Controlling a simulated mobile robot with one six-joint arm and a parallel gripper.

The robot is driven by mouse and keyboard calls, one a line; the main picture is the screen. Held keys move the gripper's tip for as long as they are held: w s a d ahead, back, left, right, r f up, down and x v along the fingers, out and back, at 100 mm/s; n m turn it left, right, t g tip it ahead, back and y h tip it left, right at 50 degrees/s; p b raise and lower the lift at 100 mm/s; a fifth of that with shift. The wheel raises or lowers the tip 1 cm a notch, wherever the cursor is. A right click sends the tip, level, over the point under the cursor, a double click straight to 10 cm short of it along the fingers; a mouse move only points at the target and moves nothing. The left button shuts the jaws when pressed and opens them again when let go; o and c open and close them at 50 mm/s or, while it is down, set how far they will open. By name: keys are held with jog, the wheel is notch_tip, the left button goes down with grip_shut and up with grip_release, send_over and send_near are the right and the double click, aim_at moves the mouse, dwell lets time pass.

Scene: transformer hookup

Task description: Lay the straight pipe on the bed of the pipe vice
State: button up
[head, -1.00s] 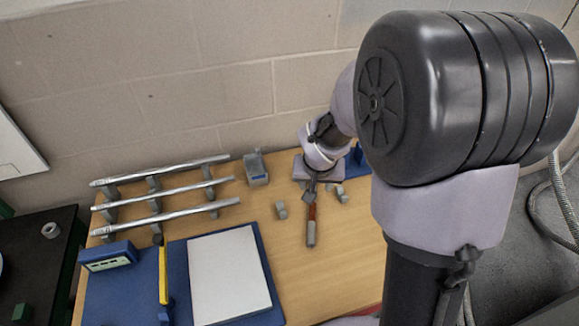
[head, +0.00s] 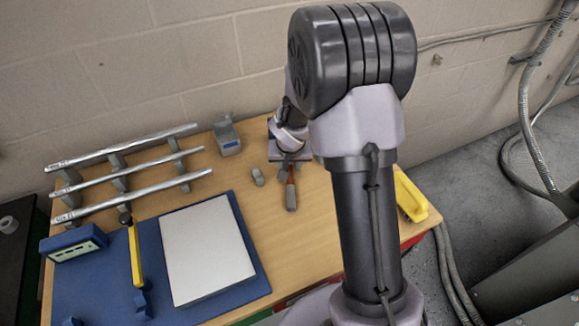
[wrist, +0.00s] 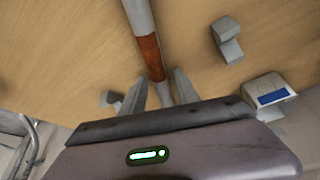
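Several long silvery pipes lie on a rack at the left in the head view; the middle straight pipe (head: 130,181) is one, and which one the task means I cannot tell. A grey block with a raised back and a blue label (head: 228,138) stands behind them, perhaps the pipe vice; it also shows in the wrist view (wrist: 270,97). My gripper (wrist: 158,85) is low over the table at a grey rod with a red-brown band (wrist: 149,50). The rod's end lies between the fingers, which look spread with gaps on both sides. The rod also shows in the head view (head: 291,195).
A small grey bracket (head: 257,177) stands left of the rod. A blue mat with a white sheet (head: 207,250), a yellow bar (head: 136,255) and a blue meter box (head: 73,243) fill the front left. A yellow object (head: 410,195) is at the table's right edge. The wall is close behind.

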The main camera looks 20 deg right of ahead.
grip_shut()
